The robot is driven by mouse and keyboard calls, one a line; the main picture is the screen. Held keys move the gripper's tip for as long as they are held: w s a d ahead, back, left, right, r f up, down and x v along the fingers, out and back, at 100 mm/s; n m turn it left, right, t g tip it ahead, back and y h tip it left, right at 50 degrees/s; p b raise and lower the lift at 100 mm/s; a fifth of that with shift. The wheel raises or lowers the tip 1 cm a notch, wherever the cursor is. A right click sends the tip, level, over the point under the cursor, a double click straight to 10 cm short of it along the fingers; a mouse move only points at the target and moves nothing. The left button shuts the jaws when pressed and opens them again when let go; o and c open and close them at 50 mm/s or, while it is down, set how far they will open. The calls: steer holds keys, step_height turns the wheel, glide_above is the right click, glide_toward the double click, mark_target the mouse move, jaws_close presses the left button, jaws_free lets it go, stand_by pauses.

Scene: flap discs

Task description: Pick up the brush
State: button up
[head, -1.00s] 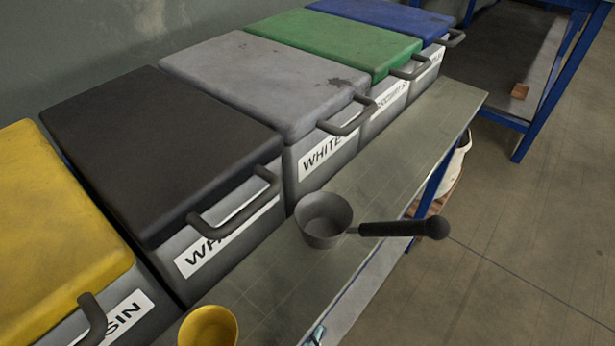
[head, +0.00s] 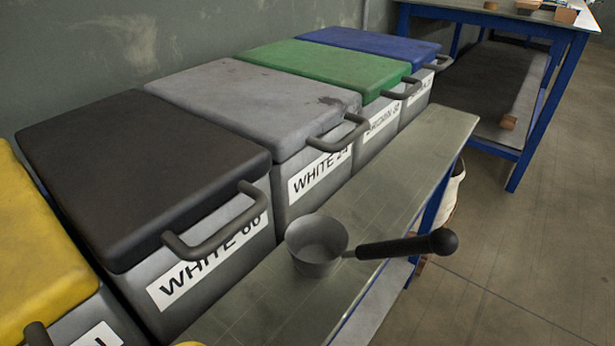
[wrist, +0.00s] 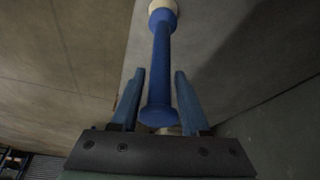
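In the wrist view, what looks like the brush (wrist: 161,70) has a long blue handle with a cream, rounded far end. Its wide blue near end lies in line with the space between the two blue fingers of my gripper (wrist: 159,73). The fingers are open, with a visible gap on each side of the handle. I cannot tell how deep the handle sits between them. Neither the brush nor my gripper shows in the head view.
A grey ladle (head: 317,246) with a dark handle stands on the narrow bench (head: 405,165). Lidded bins line the wall: yellow (head: 45,255), black (head: 140,175), grey (head: 250,100), green (head: 325,65) and blue (head: 370,40). A blue-framed table (head: 545,95) stands at the back right. Floor is clear at right.

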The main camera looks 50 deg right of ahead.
jaws_close()
steer(key=shift+r, duration=0.15)
